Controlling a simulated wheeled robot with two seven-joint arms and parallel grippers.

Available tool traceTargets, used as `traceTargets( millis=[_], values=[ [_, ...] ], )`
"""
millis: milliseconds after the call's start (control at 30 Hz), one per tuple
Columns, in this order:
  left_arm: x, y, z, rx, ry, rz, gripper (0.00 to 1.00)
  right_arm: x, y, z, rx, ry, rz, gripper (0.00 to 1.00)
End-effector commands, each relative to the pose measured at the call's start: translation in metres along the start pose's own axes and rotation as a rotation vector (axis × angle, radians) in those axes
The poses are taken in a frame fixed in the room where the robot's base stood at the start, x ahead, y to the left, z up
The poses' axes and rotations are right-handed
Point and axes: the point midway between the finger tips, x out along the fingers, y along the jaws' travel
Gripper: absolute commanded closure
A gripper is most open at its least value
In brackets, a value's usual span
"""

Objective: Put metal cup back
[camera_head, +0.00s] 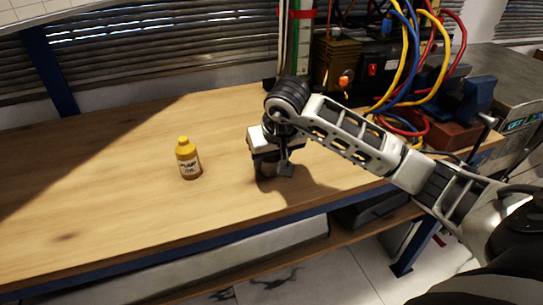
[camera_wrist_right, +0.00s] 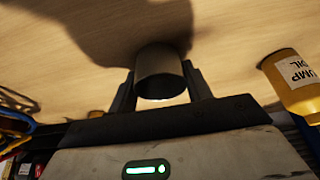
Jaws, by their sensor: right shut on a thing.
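The metal cup (camera_wrist_right: 158,68) is a short dark grey cylinder between the two fingers of my right gripper (camera_wrist_right: 160,90) in the right wrist view. The fingers press on its opposite sides. In the head view my right gripper (camera_head: 272,168) points down over the middle of the wooden bench, and the cup is hard to make out there among the dark fingers. I cannot tell whether the cup touches the bench top. My left gripper is not in view.
A yellow pump oil bottle (camera_head: 188,160) stands upright on the bench (camera_head: 110,205), left of the right gripper. Coloured cables (camera_head: 408,60), a power box (camera_head: 375,66) and a blue vise (camera_head: 470,98) crowd the back right. The bench's left part is clear.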

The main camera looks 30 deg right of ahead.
Motion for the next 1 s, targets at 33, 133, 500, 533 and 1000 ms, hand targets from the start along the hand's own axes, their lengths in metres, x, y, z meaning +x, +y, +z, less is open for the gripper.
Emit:
traceTargets(
  millis=[33, 133, 500, 533, 1000],
  values=[
    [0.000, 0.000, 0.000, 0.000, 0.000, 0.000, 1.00, 0.000, 0.000, 0.000, 0.000, 0.001, 0.000, 0.77],
    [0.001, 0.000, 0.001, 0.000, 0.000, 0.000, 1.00, 0.001, 0.000, 0.000, 0.000, 0.001, 0.000, 0.77],
    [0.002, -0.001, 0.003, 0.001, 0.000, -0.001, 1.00, 0.003, 0.000, 0.001, -0.001, 0.000, 0.000, 0.29],
    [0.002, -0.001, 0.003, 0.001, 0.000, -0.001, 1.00, 0.003, 0.000, 0.001, -0.001, 0.000, 0.000, 0.29],
    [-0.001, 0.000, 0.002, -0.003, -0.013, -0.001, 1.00, -0.063, 0.000, -0.002, -0.002, 0.007, 0.000, 0.29]
  ],
)
